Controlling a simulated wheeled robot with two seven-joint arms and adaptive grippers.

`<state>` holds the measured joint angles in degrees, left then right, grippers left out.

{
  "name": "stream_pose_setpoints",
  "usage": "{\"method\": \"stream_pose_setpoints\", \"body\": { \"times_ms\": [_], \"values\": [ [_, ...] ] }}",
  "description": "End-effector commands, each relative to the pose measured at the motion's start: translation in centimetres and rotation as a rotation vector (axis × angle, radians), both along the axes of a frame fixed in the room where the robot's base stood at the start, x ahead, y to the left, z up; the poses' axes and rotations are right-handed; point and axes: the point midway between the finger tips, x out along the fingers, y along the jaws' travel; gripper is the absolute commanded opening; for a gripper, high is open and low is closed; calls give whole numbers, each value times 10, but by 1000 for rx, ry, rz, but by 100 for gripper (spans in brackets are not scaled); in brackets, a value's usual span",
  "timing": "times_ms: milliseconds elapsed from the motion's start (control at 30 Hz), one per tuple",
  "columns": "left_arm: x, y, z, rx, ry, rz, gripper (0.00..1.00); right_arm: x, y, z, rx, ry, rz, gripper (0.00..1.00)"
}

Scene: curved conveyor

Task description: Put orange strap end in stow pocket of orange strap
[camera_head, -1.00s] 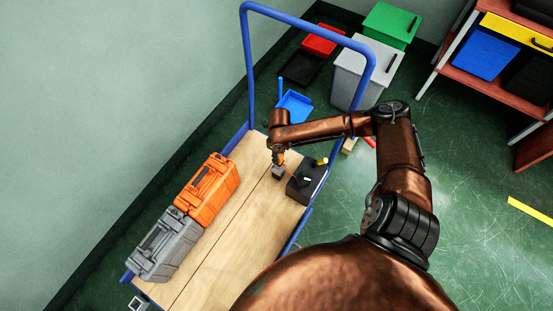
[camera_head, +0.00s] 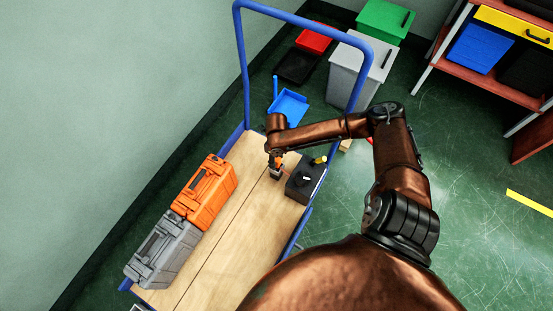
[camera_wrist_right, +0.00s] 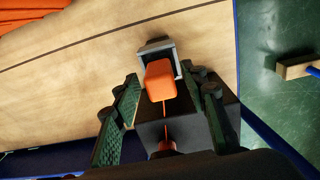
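The orange strap end (camera_wrist_right: 160,80) is a small block in the right wrist view, overlapping the open side of a grey U-shaped pocket (camera_wrist_right: 168,47). I cannot tell how deep it sits in the pocket. A thin orange strap (camera_wrist_right: 166,130) runs from the block back toward my wrist, over a black box. My right gripper (camera_wrist_right: 160,75) has its fingers spread on both sides of the block, with visible gaps. In the head view, the right gripper (camera_head: 277,166) is low over the cart deck, beside the black box (camera_head: 306,182). My left gripper is not in view.
The wooden cart deck (camera_head: 238,235) has a blue frame (camera_head: 243,80). An orange case (camera_head: 206,190) and a grey case (camera_head: 163,250) stand along its left side. The deck between the cases and my right gripper is clear. Bins (camera_head: 362,72) stand behind the cart.

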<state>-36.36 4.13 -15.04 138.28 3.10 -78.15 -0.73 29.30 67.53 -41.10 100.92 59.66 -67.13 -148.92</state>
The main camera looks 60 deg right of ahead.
Motion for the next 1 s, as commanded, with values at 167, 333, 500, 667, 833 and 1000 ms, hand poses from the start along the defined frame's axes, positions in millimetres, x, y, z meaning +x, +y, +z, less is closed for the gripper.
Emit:
{"method": "stream_pose_setpoints", "body": {
  "times_ms": [167, 333, 500, 667, 833, 1000],
  "values": [
    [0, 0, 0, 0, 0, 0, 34, 0, 0, 0, 0, 0, 0, 40],
    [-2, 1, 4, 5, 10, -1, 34, 0, 0, 7, 0, -2, 0, 40],
    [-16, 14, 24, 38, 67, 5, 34, 1, -1, 28, -1, -5, 1, 40],
    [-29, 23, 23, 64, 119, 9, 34, 1, -1, 55, -1, -5, 1, 40],
    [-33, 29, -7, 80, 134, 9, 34, 1, 0, 80, -1, -5, 1, 40],
    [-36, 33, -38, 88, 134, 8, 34, 1, -1, 102, -2, -4, 0, 40]
  ]
}}
